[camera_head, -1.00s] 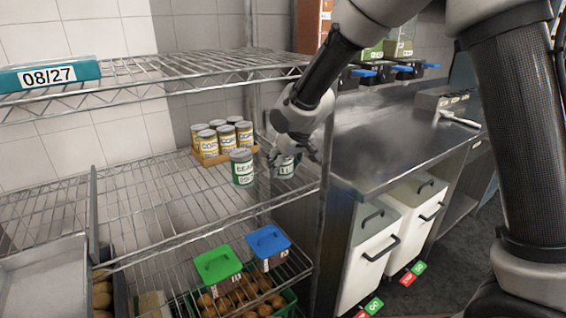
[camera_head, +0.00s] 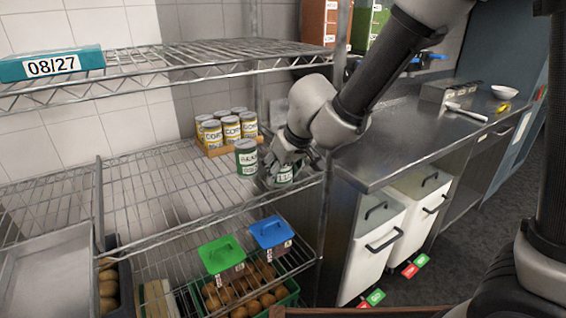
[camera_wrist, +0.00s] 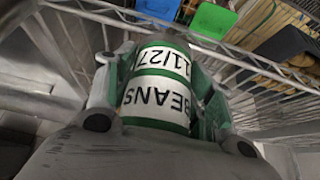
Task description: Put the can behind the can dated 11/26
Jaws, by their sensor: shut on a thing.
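My gripper (camera_head: 285,165) is shut on a green and white can (camera_head: 285,174) at the right end of the middle wire shelf. In the wrist view this can (camera_wrist: 160,88) sits between the fingers, and its upside-down label reads BEANS 11/27. Another green and white can (camera_head: 246,158) stands upright on the shelf just left of my gripper. Its label is too small to read surely in the head view. I cannot tell whether the held can touches the shelf.
An orange tray (camera_head: 216,151) of yellow cans stands behind the green cans. A rack post (camera_head: 327,150) rises close to the right of my gripper. The upper shelf (camera_head: 200,57) hangs above. The middle shelf's left side is clear. Green and blue lidded containers (camera_head: 220,255) sit below.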

